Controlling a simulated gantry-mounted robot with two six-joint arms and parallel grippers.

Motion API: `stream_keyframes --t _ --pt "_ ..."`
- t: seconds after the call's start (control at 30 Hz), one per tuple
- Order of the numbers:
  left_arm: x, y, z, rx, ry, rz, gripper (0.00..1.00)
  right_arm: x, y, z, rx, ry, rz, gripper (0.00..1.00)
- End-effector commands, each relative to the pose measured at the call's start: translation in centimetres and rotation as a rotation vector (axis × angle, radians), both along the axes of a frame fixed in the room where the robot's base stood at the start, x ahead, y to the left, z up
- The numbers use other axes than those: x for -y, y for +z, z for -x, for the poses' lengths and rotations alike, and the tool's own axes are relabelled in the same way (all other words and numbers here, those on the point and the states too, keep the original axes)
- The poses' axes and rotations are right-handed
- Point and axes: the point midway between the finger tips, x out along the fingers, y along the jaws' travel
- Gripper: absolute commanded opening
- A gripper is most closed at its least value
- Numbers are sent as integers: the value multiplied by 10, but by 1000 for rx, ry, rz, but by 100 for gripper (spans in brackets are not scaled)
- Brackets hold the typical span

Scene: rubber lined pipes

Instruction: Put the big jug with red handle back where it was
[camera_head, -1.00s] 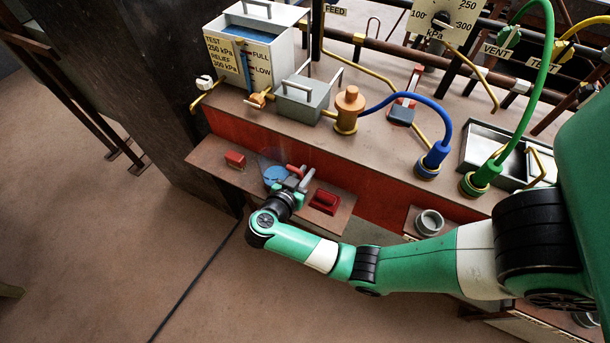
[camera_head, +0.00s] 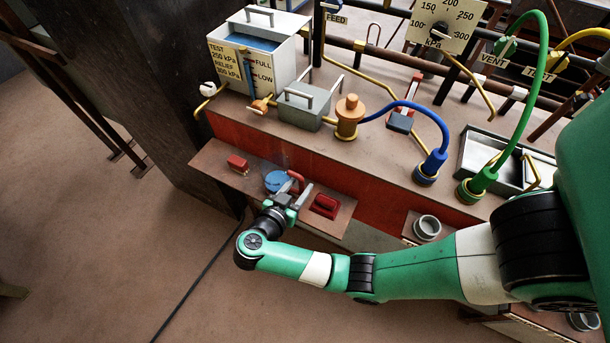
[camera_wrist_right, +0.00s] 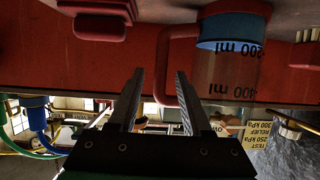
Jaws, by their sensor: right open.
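The big jug (camera_head: 276,181) is clear with blue liquid and a red handle (camera_head: 296,180). It stands on the low brown shelf in front of the red panel. In the right wrist view, which is upside down, the jug (camera_wrist_right: 225,65) shows ml marks, and its handle (camera_wrist_right: 163,70) lies near my fingertips. My right gripper (camera_head: 294,194) is open, on the near side of the handle; its fingers (camera_wrist_right: 158,75) are apart with nothing clamped between them. Whether a finger touches the handle is unclear. My left gripper is not in view.
A red block (camera_head: 238,164) sits left of the jug, and a red piece (camera_head: 325,206) sits close right of my gripper. The bench above carries a tank (camera_head: 255,50), a grey box (camera_head: 303,107) and hoses. Open floor lies in front.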

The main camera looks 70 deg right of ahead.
Motion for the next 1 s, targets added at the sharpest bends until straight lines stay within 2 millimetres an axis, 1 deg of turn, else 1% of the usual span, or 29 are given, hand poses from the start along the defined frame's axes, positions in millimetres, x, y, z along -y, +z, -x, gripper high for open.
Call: stream_keyframes --t 0.03,0.1,0.17,0.2,0.23,0.33,0.5,0.83,0.87,0.93,0.97,1.0 --pt "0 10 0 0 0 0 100 -13 11 -3 1 6 0 49" --pt "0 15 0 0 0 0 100 -31 17 -5 0 6 0 49" --pt "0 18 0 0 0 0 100 -44 21 -7 1 5 -1 49" --pt "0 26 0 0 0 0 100 -50 27 -8 -2 4 -1 49" --pt "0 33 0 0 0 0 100 -53 30 -8 -3 2 0 49" --pt "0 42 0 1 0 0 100 -61 30 -9 -2 2 0 49" --pt "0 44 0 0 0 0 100 -66 27 -9 1 0 0 49" --pt "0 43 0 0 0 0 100 -66 27 -10 8 1 2 49" --pt "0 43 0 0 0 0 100 -65 29 -13 21 6 7 49" --pt "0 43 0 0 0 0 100 -61 43 -28 105 34 38 49" --pt "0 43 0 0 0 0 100 -58 54 -38 164 56 60 49" --pt "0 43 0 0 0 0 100 -54 74 -56 267 93 102 49"
